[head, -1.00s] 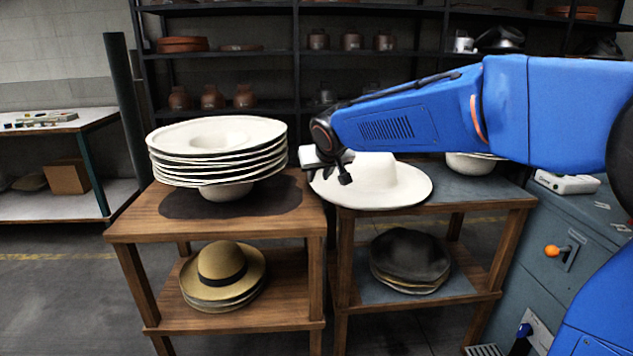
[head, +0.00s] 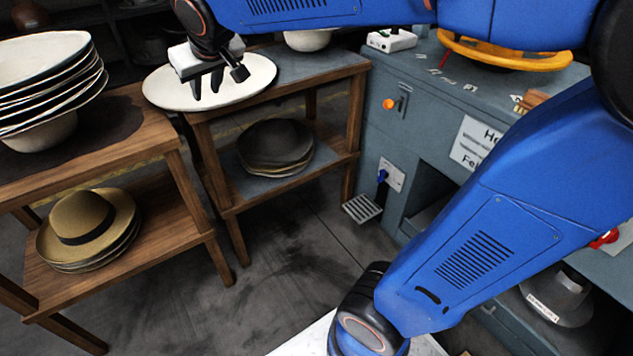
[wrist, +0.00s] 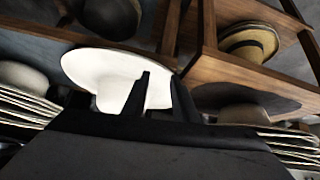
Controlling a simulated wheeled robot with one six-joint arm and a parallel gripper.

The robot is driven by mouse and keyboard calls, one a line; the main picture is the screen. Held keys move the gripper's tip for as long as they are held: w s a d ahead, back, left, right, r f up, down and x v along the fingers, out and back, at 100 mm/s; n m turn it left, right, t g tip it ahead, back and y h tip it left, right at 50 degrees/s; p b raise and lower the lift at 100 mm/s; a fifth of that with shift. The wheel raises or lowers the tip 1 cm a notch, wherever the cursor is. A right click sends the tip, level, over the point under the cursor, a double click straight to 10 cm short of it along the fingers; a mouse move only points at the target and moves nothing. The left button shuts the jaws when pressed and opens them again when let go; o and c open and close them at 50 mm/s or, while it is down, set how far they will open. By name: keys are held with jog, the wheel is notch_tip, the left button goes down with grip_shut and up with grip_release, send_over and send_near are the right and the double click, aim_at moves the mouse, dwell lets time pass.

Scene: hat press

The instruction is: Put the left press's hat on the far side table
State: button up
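A white wide-brimmed hat (head: 250,82) lies brim down on the grey-topped wooden side table (head: 325,62), at its left end. Its brim reaches past the table's left edge. My gripper (head: 207,88) is in front of the hat in the head view and hides most of its crown. In the wrist view the hat (wrist: 90,70) shows beyond the two black fingers (wrist: 160,95), which stand apart with nothing seen between them. My gripper looks open and empty. The exact gap between fingers and brim is hard to tell.
A wooden table (head: 150,125) at left bears a stack of white hats (head: 45,75). Straw hats (head: 90,225) and dark hats (head: 275,145) lie on the lower shelves. A blue-grey machine (head: 420,95) with a yellow ring (head: 510,55) stands at right. Open floor lies in front.

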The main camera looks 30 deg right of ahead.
jog(key=s+d+f+g, duration=0.1)
jog(key=s+d+f, duration=0.2)
jog(key=s, duration=0.6)
jog(key=s+d+f+m+g, duration=0.1)
jog(key=s+d+f, duration=0.3)
jog(key=s, duration=0.6)
jog(key=s+d+f+g, duration=0.1)
jog(key=s+d+f, duration=0.3)
jog(key=s+f, duration=0.3)
jog(key=shift+s+m, duration=0.3)
jog(key=shift+s, duration=0.9)
jog(key=shift+d, duration=0.1)
